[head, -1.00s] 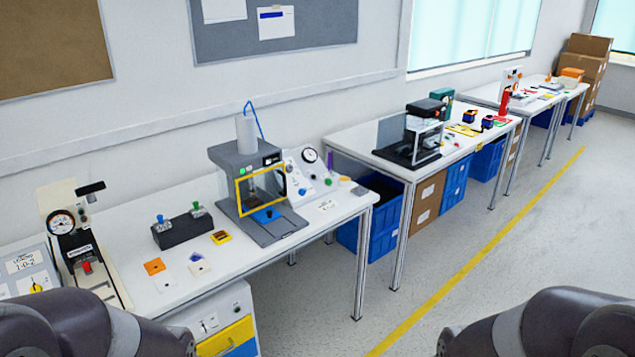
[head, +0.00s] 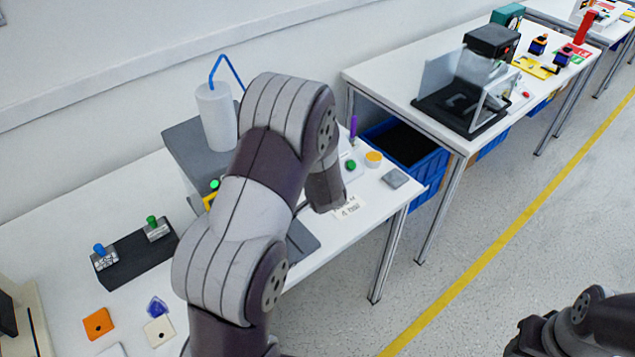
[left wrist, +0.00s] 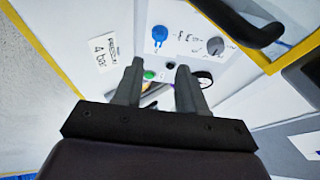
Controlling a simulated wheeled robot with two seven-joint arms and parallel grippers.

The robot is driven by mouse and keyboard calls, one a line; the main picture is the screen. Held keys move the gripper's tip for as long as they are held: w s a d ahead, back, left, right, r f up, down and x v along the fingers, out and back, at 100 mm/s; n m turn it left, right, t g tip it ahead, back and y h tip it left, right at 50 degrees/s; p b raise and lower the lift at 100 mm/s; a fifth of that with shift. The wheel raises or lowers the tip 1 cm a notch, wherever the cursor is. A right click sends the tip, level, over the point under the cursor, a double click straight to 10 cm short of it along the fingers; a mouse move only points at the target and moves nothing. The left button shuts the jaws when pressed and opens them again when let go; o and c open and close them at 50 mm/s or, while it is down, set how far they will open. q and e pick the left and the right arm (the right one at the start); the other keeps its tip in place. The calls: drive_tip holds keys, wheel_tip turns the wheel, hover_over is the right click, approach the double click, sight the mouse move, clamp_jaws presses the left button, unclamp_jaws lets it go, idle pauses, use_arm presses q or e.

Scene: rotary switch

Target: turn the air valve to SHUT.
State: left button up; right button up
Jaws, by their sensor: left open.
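In the left wrist view a pale control panel (left wrist: 185,70) carries a blue knob (left wrist: 159,34), a grey round knob (left wrist: 215,46) with small markings, and a green button (left wrist: 149,75). I cannot read which one is the air valve. My left gripper (left wrist: 158,66) is open and empty, its fingers pointing towards the panel. The green button shows between the fingers; the blue knob lies beyond the fingertips. In the head view my left arm hides the gripper and most of the panel. My right gripper is not clearly visible.
A white label reading 4 bar (left wrist: 103,48) lies beside the panel. A black handle (left wrist: 245,25) and yellow-edged frame are close at the right in the wrist view.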

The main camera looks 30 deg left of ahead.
use_arm(q)
drive_tip(key=x, duration=1)
drive_tip(key=shift+w+f, duration=0.2)
drive_tip(key=shift+f, duration=0.15)
drive_tip(key=shift+a, duration=0.1)
clamp_jaws()
